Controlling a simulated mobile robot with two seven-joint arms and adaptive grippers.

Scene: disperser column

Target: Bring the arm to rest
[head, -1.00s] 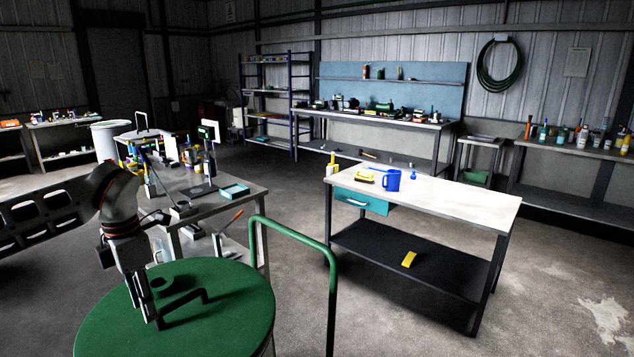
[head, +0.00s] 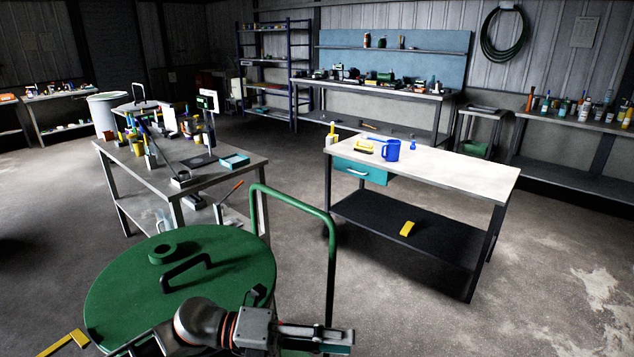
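My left arm enters at the bottom of the head view, below the round green lid. My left gripper (head: 335,340) points to the right, low in the picture and in front of the green lid (head: 225,265). Its fingers are small and dark at this angle, and I cannot tell whether they are open or shut. No object shows clearly in it. The lid has a black bar handle (head: 186,272) and a round green boss (head: 166,253), both uncovered. My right gripper is not in view.
A green tube rail (head: 300,203) rises beside the lid. A white-topped workbench (head: 460,172) with a blue mug (head: 391,151) stands to the right. A cluttered grey table (head: 235,178) stands behind the lid. A yellow part (head: 65,343) shows at lower left. The floor at right is clear.

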